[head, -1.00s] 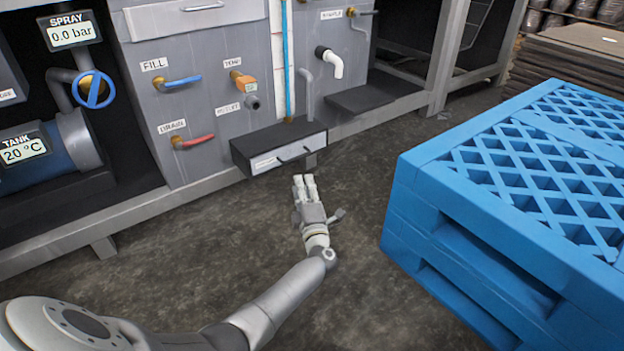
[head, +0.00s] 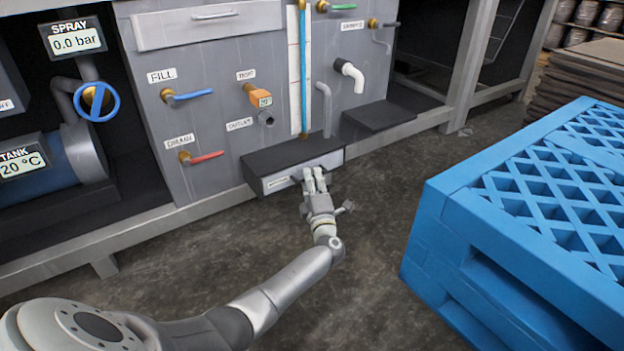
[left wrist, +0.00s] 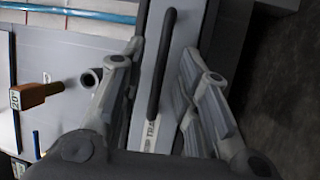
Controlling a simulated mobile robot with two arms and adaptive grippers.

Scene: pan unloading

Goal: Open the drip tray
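The drip tray is a low dark box (head: 285,152) on the front of the machine, with a light grey front panel (head: 275,184). In the left wrist view its front panel (left wrist: 178,45) carries a long black bar handle (left wrist: 160,65) and a partly hidden label. My left gripper (head: 314,176) is in front of the panel, with its fingertips over the handle area. In the left wrist view my left gripper (left wrist: 163,85) is open, one finger on each side of the handle. No grip on the handle shows. My right gripper is not in view.
A blue pallet stack (head: 520,215) stands close on the right. The floor before the tray is clear.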

